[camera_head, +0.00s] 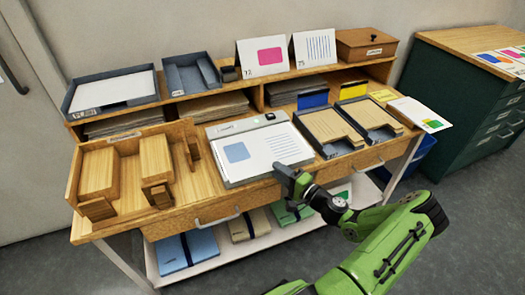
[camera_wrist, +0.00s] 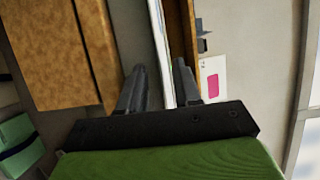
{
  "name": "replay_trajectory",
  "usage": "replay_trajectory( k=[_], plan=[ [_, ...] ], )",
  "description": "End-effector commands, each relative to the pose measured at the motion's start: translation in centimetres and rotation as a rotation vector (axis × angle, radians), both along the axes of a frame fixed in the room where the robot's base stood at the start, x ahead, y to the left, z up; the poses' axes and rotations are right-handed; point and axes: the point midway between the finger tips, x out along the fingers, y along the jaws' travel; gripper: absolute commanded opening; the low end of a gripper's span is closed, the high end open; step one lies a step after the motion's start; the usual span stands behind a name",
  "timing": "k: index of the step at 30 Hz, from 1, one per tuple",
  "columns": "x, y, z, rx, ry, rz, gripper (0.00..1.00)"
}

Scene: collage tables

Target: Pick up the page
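A white page (camera_head: 236,172) with a blue square and blue lines lies flat on a pale board with a dark clip (camera_head: 270,117), at the middle of the table's front edge. A second white page (camera_head: 420,113), with green and yellow patches, sticks out past the table's right end. My gripper (camera_head: 287,173) is at the front right corner of the board, by the table edge. In the wrist view my gripper (camera_wrist: 162,78) is open, with a thin white edge, seen nearly edge-on, running between its fingers. I cannot tell whether it touches either finger.
A wooden divided tray (camera_head: 122,138) stands left of the board, and dark trays of brown sheets (camera_head: 333,128) stand right. Standing cards (camera_head: 262,56) are on the shelf behind. Drawers (camera_head: 215,217) lie below the front edge. A green cabinet (camera_head: 470,110) is at right.

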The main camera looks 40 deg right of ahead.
Motion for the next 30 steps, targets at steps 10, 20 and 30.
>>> replay_trajectory(
  k=[10, 20, 30],
  plan=[
    [0.0, 0.0, 0.1, 0.0, 0.0, 0.0, 0.07],
    [0.0, 0.0, 0.1, 0.0, 0.0, 0.0, 0.0],
    [0.0, 0.0, 5.4, -0.004, 0.0, 0.001, 0.0]
  ],
)
